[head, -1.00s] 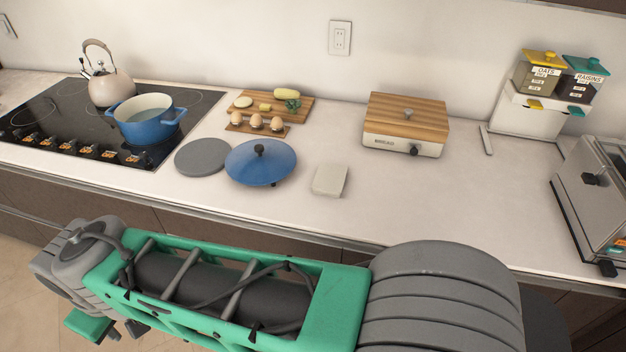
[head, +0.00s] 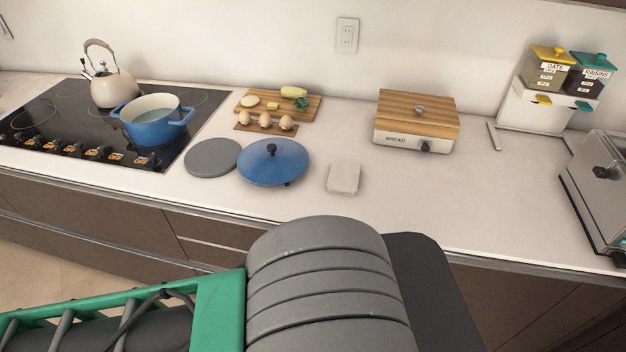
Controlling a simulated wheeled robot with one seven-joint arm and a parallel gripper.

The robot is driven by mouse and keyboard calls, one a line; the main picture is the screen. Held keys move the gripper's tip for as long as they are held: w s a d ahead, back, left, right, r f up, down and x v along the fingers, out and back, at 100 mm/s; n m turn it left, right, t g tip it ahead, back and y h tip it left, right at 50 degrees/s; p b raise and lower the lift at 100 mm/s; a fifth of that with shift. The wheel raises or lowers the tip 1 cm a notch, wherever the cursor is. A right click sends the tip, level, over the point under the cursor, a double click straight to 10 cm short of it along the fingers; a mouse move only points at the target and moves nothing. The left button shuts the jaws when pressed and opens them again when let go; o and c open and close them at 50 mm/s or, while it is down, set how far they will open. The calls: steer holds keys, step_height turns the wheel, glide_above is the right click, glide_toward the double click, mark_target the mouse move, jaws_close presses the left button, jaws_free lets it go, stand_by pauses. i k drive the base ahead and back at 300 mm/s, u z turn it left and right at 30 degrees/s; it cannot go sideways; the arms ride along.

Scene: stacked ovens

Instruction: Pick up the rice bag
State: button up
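A small pale, off-white block-shaped packet (head: 343,177) lies flat on the counter, right of the blue pot lid. It may be the rice bag, but no label is readable. My gripper is outside the view. Only my arm's green and grey links show along the bottom, in front of the counter and well short of the packet.
On the white counter (head: 480,215) stand a blue lid (head: 273,163), a grey disc (head: 213,157), egg and cutting boards (head: 307,108), a bread box (head: 416,121), a dispenser (head: 535,107) and a toaster (head: 600,190). A blue pot (head: 152,122) and kettle (head: 112,88) stand on the cooktop.

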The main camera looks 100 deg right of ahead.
mark_target(343, 177)
steer(key=u, duration=0.05)
steer(key=i, duration=0.45)
steer(key=z, duration=4.1)
steer(key=i, duration=0.5)
steer(key=z, duration=0.05)
steer(key=k, duration=1)
steer(key=u, duration=1.6)
steer(key=i, duration=1.05)
steer(key=z, duration=1.15)
